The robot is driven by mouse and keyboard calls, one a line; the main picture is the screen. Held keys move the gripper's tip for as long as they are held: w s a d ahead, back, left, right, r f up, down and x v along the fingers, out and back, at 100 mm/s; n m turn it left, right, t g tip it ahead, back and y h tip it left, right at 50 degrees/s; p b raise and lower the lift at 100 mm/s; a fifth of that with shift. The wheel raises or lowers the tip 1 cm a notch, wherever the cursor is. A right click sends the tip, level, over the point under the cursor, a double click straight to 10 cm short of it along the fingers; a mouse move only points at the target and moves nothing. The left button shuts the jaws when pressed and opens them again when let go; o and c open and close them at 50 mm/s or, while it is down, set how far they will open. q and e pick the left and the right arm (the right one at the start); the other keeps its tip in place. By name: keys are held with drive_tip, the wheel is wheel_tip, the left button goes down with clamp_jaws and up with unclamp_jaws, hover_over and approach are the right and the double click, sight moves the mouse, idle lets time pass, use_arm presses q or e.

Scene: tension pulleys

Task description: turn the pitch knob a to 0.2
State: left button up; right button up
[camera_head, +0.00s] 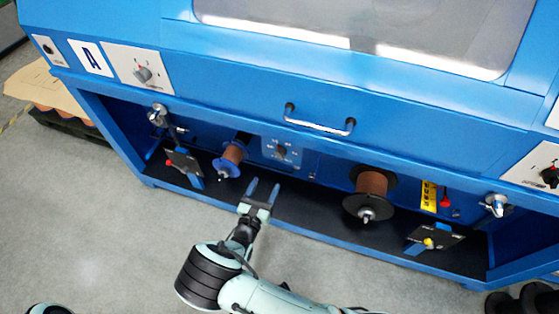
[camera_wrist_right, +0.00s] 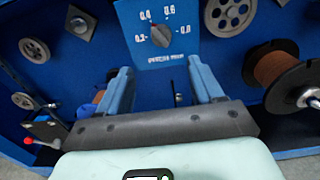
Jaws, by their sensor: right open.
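The pitch knob (camera_wrist_right: 160,36) is a dark round knob on a blue dial plate (camera_wrist_right: 185,52) with white marks at 0.2, 0.4, 0.6 and 0.8. Its pointer seems to lie near the 0.4 mark, but this is small. In the head view the knob (camera_head: 281,151) is on the back wall of the machine's lower bay. My right gripper (camera_head: 263,188) is open and empty, in front of and below the knob, not touching it. In the right wrist view its two blue fingers (camera_wrist_right: 160,78) stand apart below the dial. My left gripper is not in view.
A small copper spool (camera_head: 233,153) is left of the dial and a larger black-flanged spool (camera_head: 371,187) is right of it. A drawer handle (camera_head: 318,124) sticks out above. Another knob (camera_head: 142,74) is on the panel marked A. Grey floor lies open in front.

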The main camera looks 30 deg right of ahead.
sight(279, 153)
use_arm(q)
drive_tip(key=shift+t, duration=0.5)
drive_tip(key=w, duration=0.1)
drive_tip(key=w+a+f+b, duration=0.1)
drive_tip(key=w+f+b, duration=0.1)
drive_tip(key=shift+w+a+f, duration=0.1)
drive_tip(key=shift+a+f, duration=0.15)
use_arm(e)
drive_tip(key=x, duration=1.2)
drive_tip(key=shift+d, duration=0.3)
drive_tip(key=shift+w, duration=0.1)
drive_tip(key=c, duration=1)
